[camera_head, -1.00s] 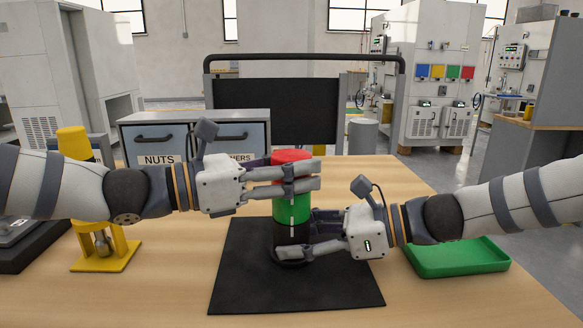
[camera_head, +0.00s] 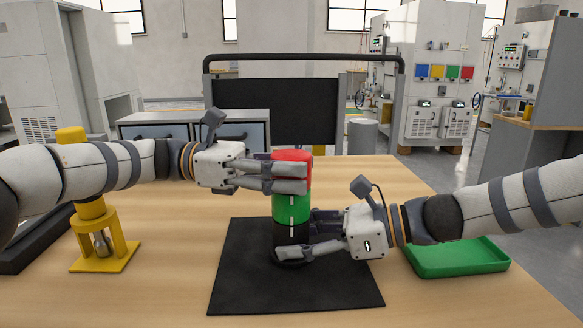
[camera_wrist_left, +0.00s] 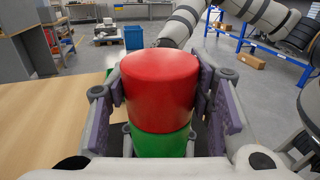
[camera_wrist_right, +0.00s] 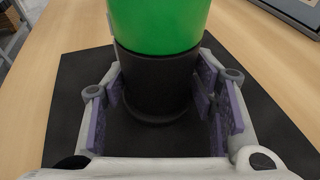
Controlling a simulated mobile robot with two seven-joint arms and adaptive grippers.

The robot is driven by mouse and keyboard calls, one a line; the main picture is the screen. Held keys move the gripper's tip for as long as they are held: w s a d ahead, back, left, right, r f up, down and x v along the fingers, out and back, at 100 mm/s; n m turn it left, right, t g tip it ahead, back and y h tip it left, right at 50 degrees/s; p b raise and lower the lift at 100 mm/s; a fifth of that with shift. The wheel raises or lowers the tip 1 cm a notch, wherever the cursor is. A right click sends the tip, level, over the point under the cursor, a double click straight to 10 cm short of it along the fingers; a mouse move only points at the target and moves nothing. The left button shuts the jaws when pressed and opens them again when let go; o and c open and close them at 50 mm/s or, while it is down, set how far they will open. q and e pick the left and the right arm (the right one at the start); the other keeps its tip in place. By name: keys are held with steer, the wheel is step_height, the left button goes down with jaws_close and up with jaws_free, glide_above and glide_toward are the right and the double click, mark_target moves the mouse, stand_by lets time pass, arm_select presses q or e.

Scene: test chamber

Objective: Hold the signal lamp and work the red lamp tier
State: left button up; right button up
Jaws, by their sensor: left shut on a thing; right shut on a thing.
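The signal lamp stands upright on a black mat (camera_head: 340,285). It has a red tier (camera_head: 292,155) on top, a green tier (camera_head: 293,208) below it and a black base (camera_head: 290,236). My left gripper (camera_head: 290,178) is shut around the red tier, which also shows between its fingers in the left wrist view (camera_wrist_left: 160,88). My right gripper (camera_head: 293,246) is shut around the black base, seen in the right wrist view (camera_wrist_right: 155,85) below the green tier. The fingers hide parts of the red tier and the base.
A green tray (camera_head: 458,262) lies to the right, under my right forearm. A yellow stand (camera_head: 103,245) is at left, near my left arm. Grey drawers (camera_head: 195,125) and a black panel (camera_head: 275,108) stand behind. Wood is bare in front of the mat.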

mark_target(291, 155)
arm_select(q)
steer(key=shift+s+f+m+g, duration=0.1)
steer(key=shift+m+g, duration=0.2)
steer(key=shift+g, duration=0.2)
arm_select(e)
steer(key=shift+f, duration=0.25)
arm_select(q)
steer(key=o, duration=1.2)
arm_select(e)
steer(key=shift+s, duration=0.1)
arm_select(q)
step_height(291, 155, up, 10)
steer(key=shift+r, duration=0.1)
arm_select(e)
steer(key=o, duration=1)
steer(key=shift+c, duration=0.2)
steer(key=shift+o, duration=0.9)
steer(key=shift+r, duration=0.15)
